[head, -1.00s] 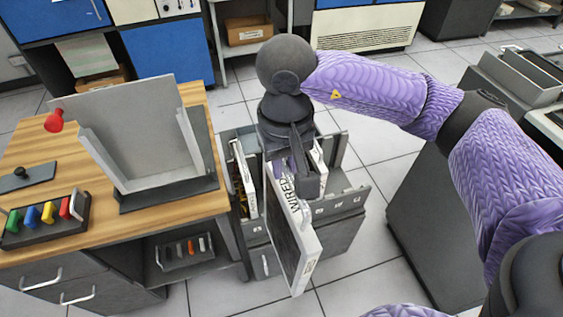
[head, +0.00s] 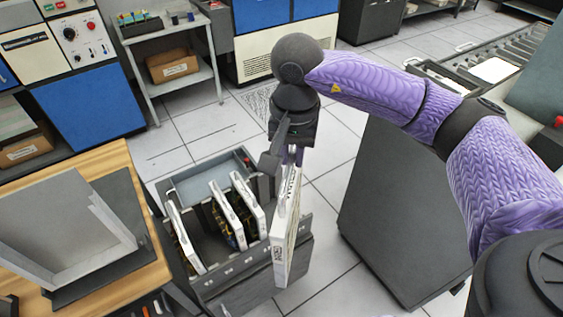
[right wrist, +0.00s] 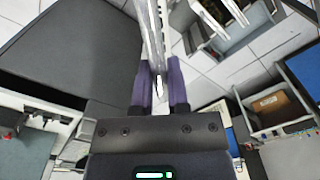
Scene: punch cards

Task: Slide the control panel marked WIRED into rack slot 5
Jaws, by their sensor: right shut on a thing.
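My right gripper (head: 290,157) is shut on the top edge of the white WIRED panel (head: 284,232), which hangs upright beside the right end of the rack. Its lettering is seen edge-on and hard to read now. In the right wrist view the panel (right wrist: 152,35) stands between the two purple fingers (right wrist: 159,88). The grey rack (head: 262,262) holds several white-edged panels: one at the left (head: 184,240) and others (head: 228,220) grouped toward the right, with an open gap between. The slot marks on its front edge are too small to read. My left gripper is out of view.
A wooden-topped desk (head: 95,168) with a grey stand (head: 55,225) is left of the rack. A dark sloped cabinet (head: 405,215) stands to the right, with tiled floor (head: 335,185) between. A shelf with a cardboard box (head: 172,66) is behind.

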